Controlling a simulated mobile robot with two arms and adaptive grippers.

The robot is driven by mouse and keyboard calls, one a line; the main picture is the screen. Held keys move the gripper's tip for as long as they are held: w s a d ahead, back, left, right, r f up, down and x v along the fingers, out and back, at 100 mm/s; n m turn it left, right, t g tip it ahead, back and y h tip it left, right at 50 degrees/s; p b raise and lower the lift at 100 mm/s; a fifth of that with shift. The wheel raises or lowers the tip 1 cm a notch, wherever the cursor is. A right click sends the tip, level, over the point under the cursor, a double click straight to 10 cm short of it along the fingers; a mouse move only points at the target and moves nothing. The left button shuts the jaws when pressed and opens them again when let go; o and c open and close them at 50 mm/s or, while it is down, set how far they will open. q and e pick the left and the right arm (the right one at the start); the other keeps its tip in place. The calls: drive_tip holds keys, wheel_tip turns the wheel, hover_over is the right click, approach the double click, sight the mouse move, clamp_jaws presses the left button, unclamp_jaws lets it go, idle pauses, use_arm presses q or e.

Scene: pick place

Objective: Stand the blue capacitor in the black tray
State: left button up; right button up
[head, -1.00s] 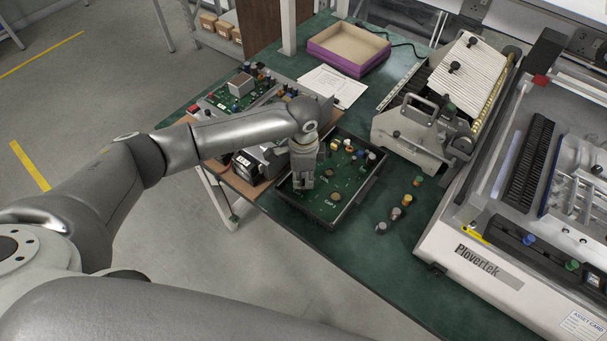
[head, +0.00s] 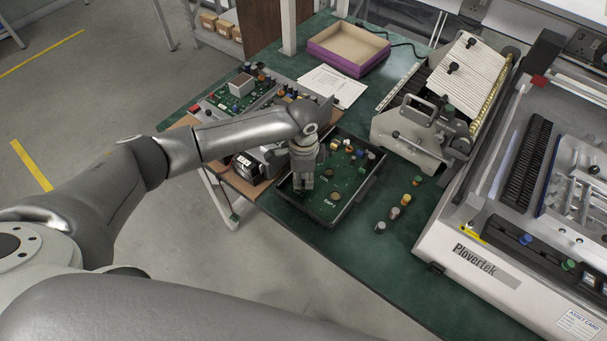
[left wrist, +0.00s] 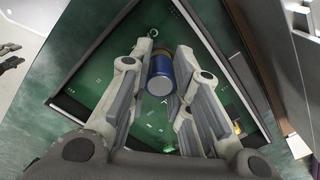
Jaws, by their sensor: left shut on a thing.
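The blue capacitor (left wrist: 159,76) is between the fingers of my left gripper (left wrist: 158,90) in the left wrist view, with its grey end toward the camera. My left gripper (head: 303,187) points down over the left part of the black tray (head: 361,192) in the head view and is shut on the capacitor. The fingers hide the capacitor there. The tray holds a green board (head: 345,180) with several small parts on it. The tray's dark rim also shows in the left wrist view (left wrist: 68,106). I cannot tell whether the capacitor touches the board. My right gripper is not in view.
Several loose capacitors, one of them grey (head: 380,227), stand in a row right of the tray. A metal machine (head: 412,135) stands behind them, with a large white machine (head: 470,250) at the right. A purple-sided box (head: 350,66) and paper (head: 345,90) lie behind the tray.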

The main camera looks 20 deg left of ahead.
use_arm(q)
drive_tip(key=shift+f, duration=0.1)
drive_tip(key=shift+p, duration=0.45)
idle(0.4)
idle(0.4)
drive_tip(key=shift+f, duration=0.4)
idle(0.3)
drive_tip(key=o, duration=0.8)
drive_tip(key=shift+o, duration=0.2)
drive_tip(key=shift+c, duration=0.3)
drive_tip(key=c, duration=0.3)
